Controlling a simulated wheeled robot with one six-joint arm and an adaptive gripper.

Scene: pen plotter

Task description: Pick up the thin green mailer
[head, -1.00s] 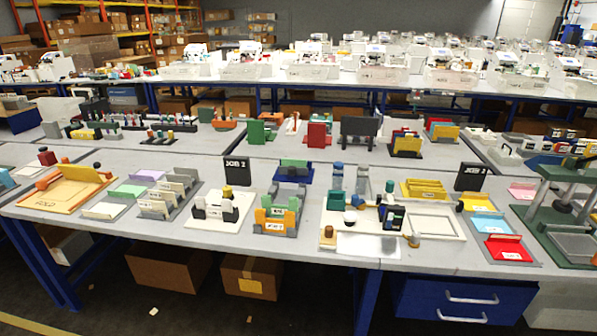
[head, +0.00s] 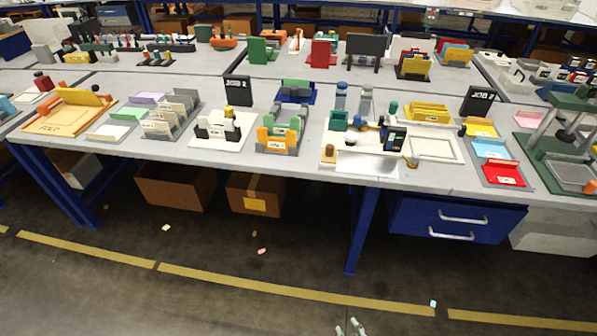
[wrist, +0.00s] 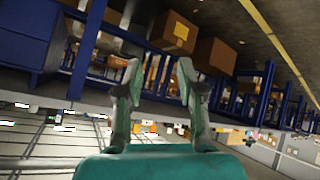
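Several green pieces could be the thin green mailer, and I cannot tell which. Green pieces (head: 279,131) stand with orange ones in a grey slotted holder (head: 290,150) at the middle of the front table. A flat pale green piece (head: 127,114) lies at the left, next to a grey rack. A larger green upright piece (head: 257,51) stands on the table behind. My gripper (head: 350,327) shows at the bottom edge of the head view, out in front of the table and far from these. In the wrist view my gripper (wrist: 159,72) is open with nothing between its fingers.
The front table (head: 215,168) is crowded with racks, trays and a plotter-like device. Below are cardboard boxes (head: 176,187) and a blue drawer unit (head: 457,217). The floor (head: 230,300) before the table is mostly clear, with yellow lines and small scraps.

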